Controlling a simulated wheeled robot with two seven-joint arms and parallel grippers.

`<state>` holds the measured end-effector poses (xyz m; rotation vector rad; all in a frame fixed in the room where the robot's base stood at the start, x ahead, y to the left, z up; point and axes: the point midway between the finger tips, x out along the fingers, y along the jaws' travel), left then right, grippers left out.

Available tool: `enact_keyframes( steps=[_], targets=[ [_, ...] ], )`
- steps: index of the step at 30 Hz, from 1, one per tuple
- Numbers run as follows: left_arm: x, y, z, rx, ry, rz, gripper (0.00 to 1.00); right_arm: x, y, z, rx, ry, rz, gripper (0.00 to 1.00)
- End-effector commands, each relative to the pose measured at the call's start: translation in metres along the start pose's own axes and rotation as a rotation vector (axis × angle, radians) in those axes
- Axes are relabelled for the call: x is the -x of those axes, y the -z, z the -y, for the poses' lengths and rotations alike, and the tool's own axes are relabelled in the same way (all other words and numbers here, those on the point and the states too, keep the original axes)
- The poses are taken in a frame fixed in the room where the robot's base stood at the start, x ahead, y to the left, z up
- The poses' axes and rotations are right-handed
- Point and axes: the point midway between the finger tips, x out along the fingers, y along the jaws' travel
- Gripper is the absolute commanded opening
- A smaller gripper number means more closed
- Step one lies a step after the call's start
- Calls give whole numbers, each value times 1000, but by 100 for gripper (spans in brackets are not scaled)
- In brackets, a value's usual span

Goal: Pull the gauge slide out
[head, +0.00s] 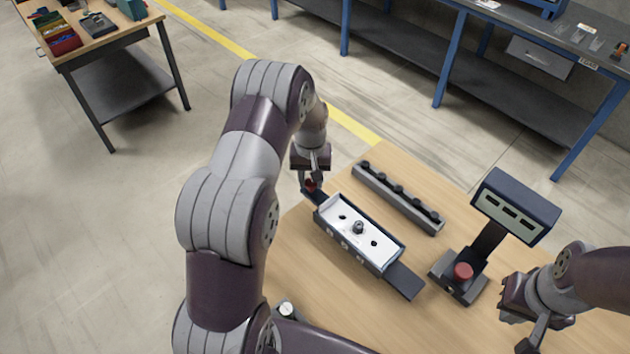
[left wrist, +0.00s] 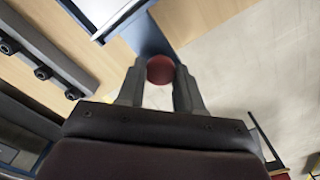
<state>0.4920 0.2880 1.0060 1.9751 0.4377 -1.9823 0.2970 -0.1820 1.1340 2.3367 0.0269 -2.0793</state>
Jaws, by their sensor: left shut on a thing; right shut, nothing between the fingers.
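The gauge (head: 345,245) is a long dark housing with a white top, lying diagonally on the wooden table. A dark slide (head: 405,281) shows at its near right end, and a dark strip runs out at its far left end. My left gripper (head: 311,186) is shut on a red knob at that far left end. In the left wrist view the red knob (left wrist: 160,69) sits between the two fingertips. My right gripper (head: 530,343) is shut and empty at the lower right, apart from the gauge and partly cut off by the picture's edge.
A dark rail (head: 398,196) with several black knobs lies behind the gauge. A display stand (head: 515,206) with a red button (head: 463,271) on its base stands to the right. A side table with bins (head: 62,41) is at the upper left.

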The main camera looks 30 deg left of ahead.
Motion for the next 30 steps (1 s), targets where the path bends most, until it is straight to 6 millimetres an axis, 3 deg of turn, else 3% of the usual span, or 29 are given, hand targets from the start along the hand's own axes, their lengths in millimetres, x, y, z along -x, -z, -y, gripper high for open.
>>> enact_keyframes(
  steps=[13, 14, 15, 16, 25, 30],
  targets=[
    [3, 5, 3, 0, 1, -10, 0, 0, 0, 0, 0, 0, 0, 0],
    [3, 5, 3, 0, 1, -10, 42, 0, 0, 0, 0, 0, 0, 0],
    [2, 4, 3, 0, 1, -10, 55, 0, 0, 0, 0, 0, 0, 0],
    [2, 4, 2, 0, 1, -9, 61, 0, 0, 0, 0, 0, 0, 0],
    [2, 3, 2, 0, 1, -5, 61, -1, 0, 0, 0, 0, 0, 0],
    [29, 4, 2, 0, -1, -10, 61, -13, -2, 0, 0, 0, 0, 0]
  ],
)
